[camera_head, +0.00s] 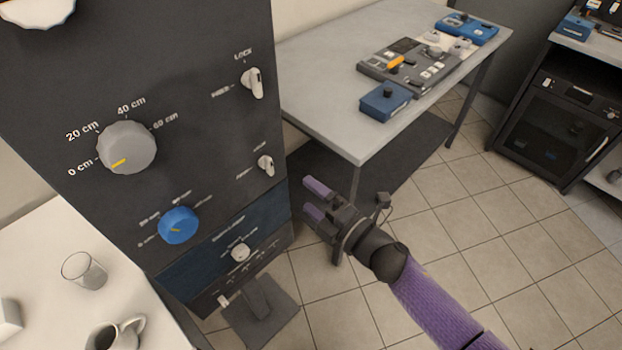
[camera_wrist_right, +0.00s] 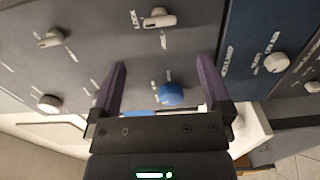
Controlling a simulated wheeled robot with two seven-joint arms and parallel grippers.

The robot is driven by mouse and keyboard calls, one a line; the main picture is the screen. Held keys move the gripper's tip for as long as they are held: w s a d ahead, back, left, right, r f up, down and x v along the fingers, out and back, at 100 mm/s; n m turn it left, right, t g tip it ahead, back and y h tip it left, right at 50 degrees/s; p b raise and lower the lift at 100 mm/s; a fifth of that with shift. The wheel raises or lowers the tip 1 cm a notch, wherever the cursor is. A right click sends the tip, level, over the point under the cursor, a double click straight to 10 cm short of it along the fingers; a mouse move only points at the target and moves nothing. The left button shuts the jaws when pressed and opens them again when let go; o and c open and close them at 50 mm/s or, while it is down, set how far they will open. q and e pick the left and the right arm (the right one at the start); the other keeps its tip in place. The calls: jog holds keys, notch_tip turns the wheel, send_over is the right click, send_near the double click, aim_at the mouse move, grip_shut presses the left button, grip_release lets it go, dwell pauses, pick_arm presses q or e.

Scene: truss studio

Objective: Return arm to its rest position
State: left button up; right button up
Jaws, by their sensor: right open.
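My right gripper (camera_head: 317,200) has purple fingers and comes in from the lower right on a purple arm. It is open and empty, to the right of the tall dark control panel (camera_head: 215,100) and apart from it. In the right wrist view the two fingers (camera_wrist_right: 160,90) stand wide apart, facing the panel. A blue knob (camera_wrist_right: 171,94) shows between them, with no finger on it. In the head view the same blue knob (camera_head: 178,225) is on the lower panel, left of the gripper. My left gripper is not in view.
A grey table (camera_head: 330,80) with blue boxes and a grey device stands behind the gripper. A white table (camera_head: 45,260) with a glass (camera_head: 84,270) and a mug (camera_head: 115,335) is at lower left. A dark cabinet (camera_head: 560,115) stands at right. The tiled floor between is clear.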

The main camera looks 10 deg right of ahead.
jog(key=s+d+f+m+g+h+b, duration=0.25)
jog(key=s+f+m, duration=0.2)
jog(key=f, duration=0.55)
jog(key=s+d+f+m+g+h+b, duration=0.1)
jog(key=s+d+f+m+h, duration=0.3)
jog(key=f, duration=0.5)
jog(key=s+d+f+m+g+h+b, duration=0.2)
jog(key=s+d+f+m, duration=0.15)
jog(key=f+m, duration=0.45)
jog(key=s+f+m+g+b, duration=0.1)
jog(key=s+f, duration=0.3)
jog(key=s, duration=0.4)
jog(key=s+f+m+g+h+b, duration=0.1)
jog(key=s+f+m+g, duration=0.2)
jog(key=s, duration=0.6)
jog(key=s+d+f+m+g+h+b, duration=0.1)
jog(key=s+f+m+g, duration=0.1)
jog(key=s+f+g, duration=0.2)
jog(key=s+f, duration=0.3)
jog(key=s, duration=0.1)
jog(key=shift+s, duration=0.15)
jog(key=shift+d+g, duration=0.1)
jog(key=shift+g, duration=0.15)
